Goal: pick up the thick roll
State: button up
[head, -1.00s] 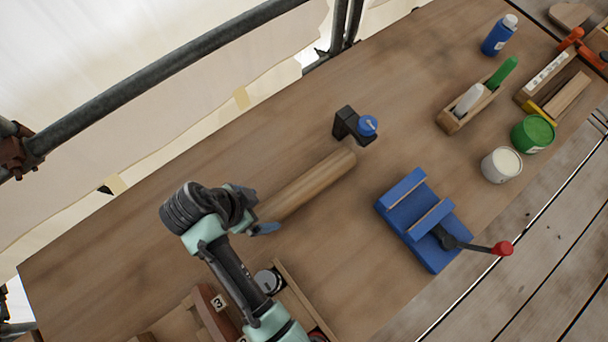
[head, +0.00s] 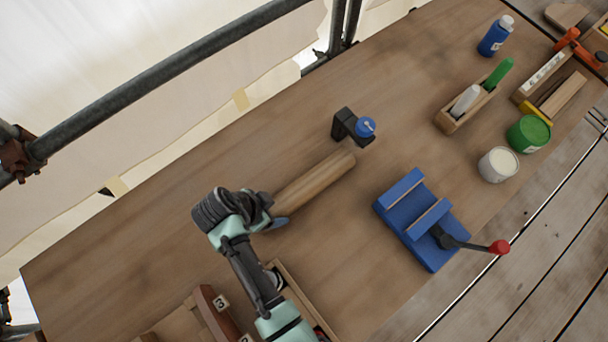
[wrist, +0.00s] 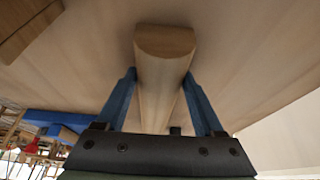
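The thick roll (head: 318,184) is a plain wooden cylinder lying on the workbench in the head view. Its near-left end is hidden behind my gripper (head: 273,213), which is over that end with one blue fingertip showing beside it. In the wrist view, the roll (wrist: 165,65) runs between the two blue fingers of my gripper (wrist: 161,78), with its flat end face toward the top. The fingers are spread on either side of it, very close to its sides. I cannot tell whether either finger touches it.
A black bracket with a blue knob (head: 365,127) stands just beyond the roll's far end. A blue vise (head: 410,232) with a red-tipped handle sits to the right. Wooden trays (head: 290,290) lie near my arm. The bench (head: 170,235) left of my gripper is clear.

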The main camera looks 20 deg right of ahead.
grip_shut()
jog(key=shift+r, duration=0.15)
